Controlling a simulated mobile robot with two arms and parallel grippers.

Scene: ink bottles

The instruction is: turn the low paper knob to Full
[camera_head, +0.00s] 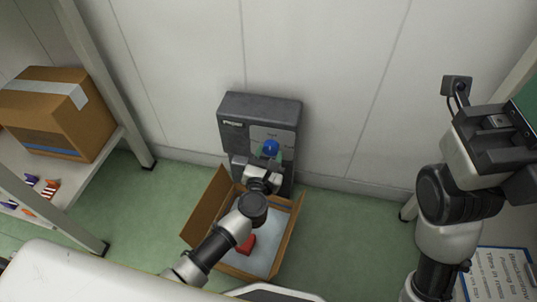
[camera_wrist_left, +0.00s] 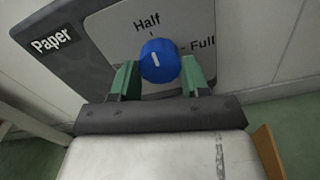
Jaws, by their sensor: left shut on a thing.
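The blue paper knob (camera_wrist_left: 160,61) sits on a grey panel marked Paper, with Half above it and Full to its right. Its white mark is near upright, toward Half. In the head view the knob (camera_head: 271,147) is on the front of a dark dispenser (camera_head: 260,108) against the wall. My left gripper (camera_wrist_left: 159,78) is shut on the knob, one green finger on each side. It partly hides the panel's lower part, so any label there is hidden. My right gripper (camera_head: 497,130) is raised at the right; its fingertips are not clear.
An open cardboard box (camera_head: 205,215) with a red item (camera_head: 246,244) inside stands below the dispenser, under my left arm. A shelf at the left holds a taped carton (camera_head: 55,112) and small items. A printed sheet (camera_head: 500,275) lies at lower right.

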